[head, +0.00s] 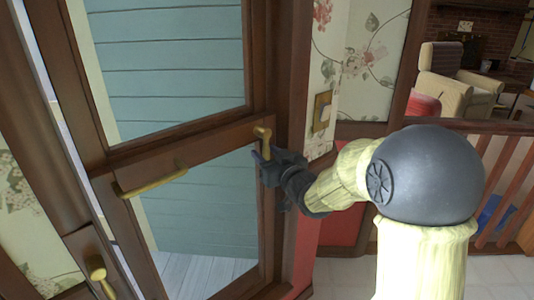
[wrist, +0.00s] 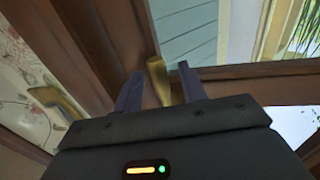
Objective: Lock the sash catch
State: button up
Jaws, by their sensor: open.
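A small brass catch (head: 263,133) sits at the right end of the brown wooden rail between the two panes, against the right-hand upright. In the wrist view the brass catch (wrist: 157,75) stands between the two fingers of my gripper (wrist: 158,76), with a gap visible on the right finger's side. My gripper (head: 260,153) is open in the head view, right at the catch and just below its top. I cannot tell whether either finger touches it. The base of the catch is hidden behind my gripper body in the wrist view.
A brass bar handle (head: 152,180) lies along the rail to the left. Another brass handle (head: 98,273) is at the lower left. A brass wall plate (head: 322,110) is on the floral wall to the right. Wooden railings (head: 505,195) stand at the far right.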

jog(key=shift+w+a, duration=0.2)
jog(key=shift+w, duration=0.1)
grip_shut()
